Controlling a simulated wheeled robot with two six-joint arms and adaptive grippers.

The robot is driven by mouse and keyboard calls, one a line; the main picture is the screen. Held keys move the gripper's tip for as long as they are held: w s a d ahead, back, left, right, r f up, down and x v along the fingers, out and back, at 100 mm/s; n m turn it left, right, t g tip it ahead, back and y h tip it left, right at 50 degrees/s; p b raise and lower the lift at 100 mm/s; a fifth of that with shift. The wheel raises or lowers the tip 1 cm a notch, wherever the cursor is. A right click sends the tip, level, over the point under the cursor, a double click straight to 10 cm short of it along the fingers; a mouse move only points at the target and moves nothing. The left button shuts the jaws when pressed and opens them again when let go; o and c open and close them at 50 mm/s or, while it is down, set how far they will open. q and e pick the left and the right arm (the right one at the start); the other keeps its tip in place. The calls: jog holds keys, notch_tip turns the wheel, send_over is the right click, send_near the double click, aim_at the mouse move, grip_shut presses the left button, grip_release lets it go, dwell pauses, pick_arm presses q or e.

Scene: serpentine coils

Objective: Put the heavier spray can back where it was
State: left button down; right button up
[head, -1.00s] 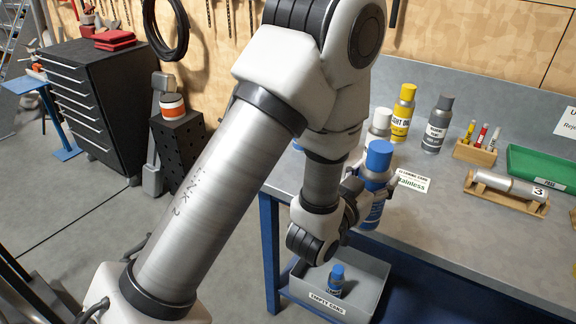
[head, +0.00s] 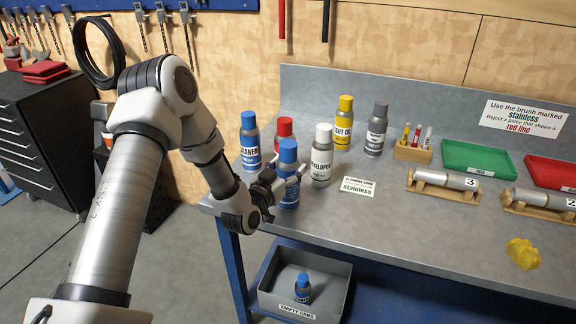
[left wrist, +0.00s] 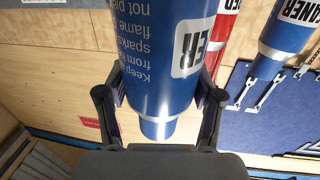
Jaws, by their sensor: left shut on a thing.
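The held blue-topped spray can (head: 288,165) stands upright in my left gripper (head: 276,186), near the table's left end; I cannot tell whether its base touches the table. In the left wrist view the can (left wrist: 165,60) lies between the two fingers, with blue wall and white lettering. A matching blue CLEANER can (head: 250,145) stands behind it to the left, and also shows in the left wrist view (left wrist: 285,30). A small blue can (head: 303,288) stands in the grey EMPTY CANS bin (head: 340,285) below. My right gripper is not seen.
Close by are a red-topped can (head: 284,129), a white can (head: 322,158), a yellow can (head: 343,125) and a grey can (head: 376,132). A stainless card (head: 357,187) lies to the right. The table's front middle (head: 410,235) is clear.

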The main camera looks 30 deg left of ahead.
pick_arm(q)
jog(key=shift+w+a+f, duration=0.1)
jog(key=shift+a+f, duration=0.1)
jog(key=shift+f, duration=0.4)
jog(key=shift+d+f, duration=0.1)
jog(key=shift+c, duration=0.9)
grip_release()
jog(key=shift+s+r, duration=0.2)
jog(key=s+d+b, duration=0.1)
jog(key=s+b, duration=0.1)
jog(key=s, duration=1)
jog(key=s+d+f+g+h, duration=0.1)
jog(key=s+d+f+g, duration=0.25)
jog(key=f, duration=0.35)
jog(key=s+d+f+m+g+h, duration=0.1)
jog(key=s+d+f+g, duration=0.25)
jog(key=f, duration=0.45)
jog(key=s+d+f+g+h, duration=0.1)
jog(key=s+d+f+g, duration=0.25)
jog(key=f, duration=0.35)
jog(key=s+d+f+g, duration=0.1)
jog(key=s+f+g, duration=0.2)
jog(key=s, duration=0.4)
jog(key=s+d+f+g+y, duration=0.1)
jog(key=s+f+g, duration=0.3)
jog(key=s, duration=0.4)
jog(key=shift+d+f+n, duration=0.3)
jog(key=shift+n, duration=0.1)
